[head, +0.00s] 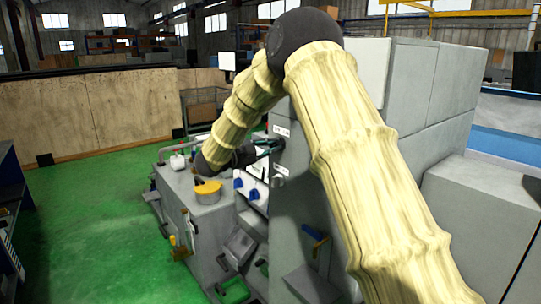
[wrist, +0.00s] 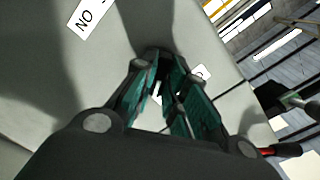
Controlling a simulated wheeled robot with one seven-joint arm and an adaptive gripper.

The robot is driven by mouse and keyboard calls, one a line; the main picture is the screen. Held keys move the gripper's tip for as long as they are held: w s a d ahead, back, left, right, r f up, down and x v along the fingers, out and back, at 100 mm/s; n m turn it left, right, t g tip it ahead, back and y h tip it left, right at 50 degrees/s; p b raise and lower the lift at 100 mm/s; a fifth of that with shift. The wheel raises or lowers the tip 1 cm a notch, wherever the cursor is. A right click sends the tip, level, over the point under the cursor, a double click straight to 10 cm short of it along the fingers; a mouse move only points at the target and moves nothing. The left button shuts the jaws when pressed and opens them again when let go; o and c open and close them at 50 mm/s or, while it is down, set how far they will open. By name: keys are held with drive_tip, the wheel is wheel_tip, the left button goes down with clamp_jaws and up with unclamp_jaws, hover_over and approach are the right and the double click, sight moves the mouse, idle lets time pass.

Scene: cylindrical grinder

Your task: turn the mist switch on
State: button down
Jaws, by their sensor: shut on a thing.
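My gripper (wrist: 166,60) is at the grey machine panel (wrist: 40,70), its green-lined fingers converging on a small dark switch (wrist: 157,53). The fingertips hide most of this switch, so its setting cannot be read. In the head view my gripper (head: 268,144) reaches the panel's left face from the left. The switch itself cannot be made out there. A white label (wrist: 91,13) with letters that look like "NO" is beside the fingers in the wrist view. Another white label is partly hidden behind them.
A second label and a round metal knob (head: 278,181) are just below my gripper. Blue knobs (head: 246,189) and a grey unit with a yellow-topped part (head: 207,188) stand lower left. The green floor (head: 90,215) at left is clear.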

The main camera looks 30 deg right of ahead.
idle(0.3)
drive_tip(key=c, duration=1.4)
unclamp_jaws()
drive_tip(key=shift+c, duration=0.2)
drive_tip(key=s+a, duration=0.1)
drive_tip(key=a, duration=1.1)
